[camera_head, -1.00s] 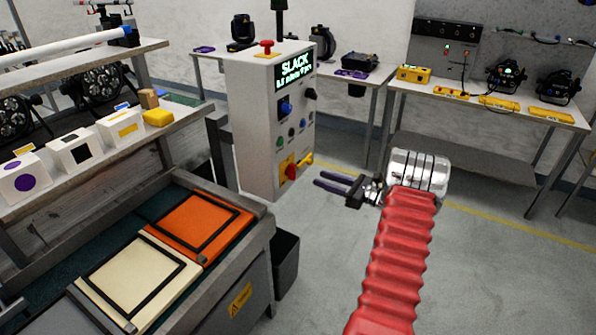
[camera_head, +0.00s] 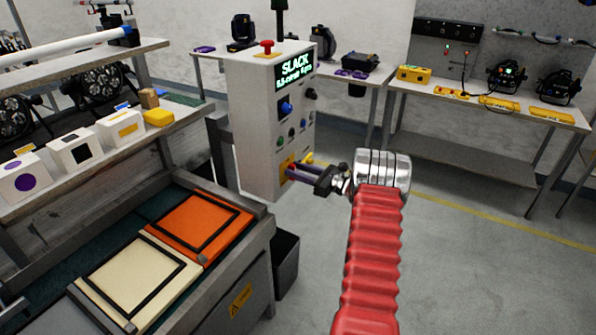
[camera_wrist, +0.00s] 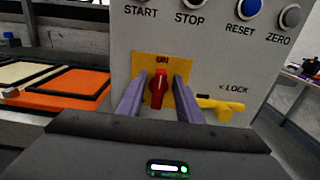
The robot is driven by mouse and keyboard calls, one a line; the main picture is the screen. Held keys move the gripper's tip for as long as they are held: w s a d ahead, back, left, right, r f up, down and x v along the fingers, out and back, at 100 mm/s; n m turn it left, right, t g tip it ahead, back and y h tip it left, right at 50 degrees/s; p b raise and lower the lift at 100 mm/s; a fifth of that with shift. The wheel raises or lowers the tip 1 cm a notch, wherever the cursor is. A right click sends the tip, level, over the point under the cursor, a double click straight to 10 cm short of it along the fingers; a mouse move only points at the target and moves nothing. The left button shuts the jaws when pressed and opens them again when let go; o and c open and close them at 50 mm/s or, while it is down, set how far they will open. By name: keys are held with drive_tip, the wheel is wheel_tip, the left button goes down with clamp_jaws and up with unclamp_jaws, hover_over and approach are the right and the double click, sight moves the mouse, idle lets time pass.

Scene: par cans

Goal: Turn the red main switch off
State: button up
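The red main switch (camera_wrist: 157,90) sits on a yellow plate (camera_wrist: 150,64) marked ON, low on the front of the white control cabinet. Its handle stands upright in the wrist view. My gripper (camera_wrist: 158,98) is open, with one purple finger on each side of the handle; a gap shows on both sides. In the head view my gripper (camera_head: 294,172) reaches the lower front of the cabinet (camera_head: 255,130) and hides the switch. A yellow key-like lever (camera_wrist: 220,106) beside the word LOCK lies just right of the right finger.
START, STOP, blue RESET (camera_wrist: 248,8) and ZERO buttons are above the switch. A red mushroom button (camera_head: 267,46) tops the cabinet. An orange panel (camera_head: 198,228) lies on the bench at left. The floor at right is clear.

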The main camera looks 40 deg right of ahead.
drive_tip(key=shift+c, duration=0.4)
drive_tip(key=shift+d, duration=0.1)
clamp_jaws()
drive_tip(key=shift+n, duration=0.4)
drive_tip(key=n, duration=0.5)
drive_tip(key=a+f+n, duration=0.1)
drive_tip(key=n, duration=0.5)
drive_tip(key=f+n, duration=0.1)
drive_tip(key=n, duration=0.5)
drive_tip(key=shift+s+a, duration=0.35)
drive_tip(key=shift+s, duration=0.05)
drive_tip(key=shift+c, duration=1)
unclamp_jaws()
drive_tip(key=shift+o, duration=1.4)
drive_tip(key=shift+r, duration=0.1)
